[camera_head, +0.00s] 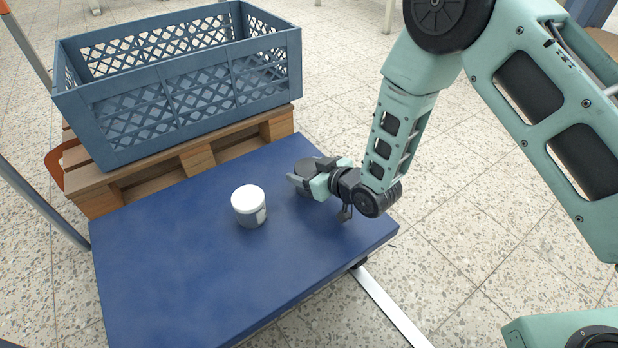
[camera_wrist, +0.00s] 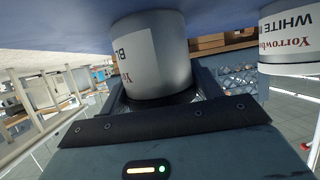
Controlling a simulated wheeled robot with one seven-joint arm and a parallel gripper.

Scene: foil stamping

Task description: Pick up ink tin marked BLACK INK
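The BLACK INK tin stands on the blue table at its right side. In the head view its dark lid (camera_head: 306,167) shows between my gripper's fingers. In the wrist view the tin (camera_wrist: 155,55) appears upside down, with a white label reading "BL" in part. My gripper (camera_head: 318,178) reaches in low from the right, with a finger on each side of this tin; the fingers also flank it in the wrist view (camera_wrist: 160,92). Whether they press on the tin is not clear. The rest of its label is turned away.
A white-lidded tin (camera_head: 249,206) stands to the left on the blue table (camera_head: 190,265); its label reads "WHITE" in the wrist view (camera_wrist: 290,40). A blue crate (camera_head: 190,100) sits on a wooden pallet (camera_head: 197,160) behind. The table's front left is clear.

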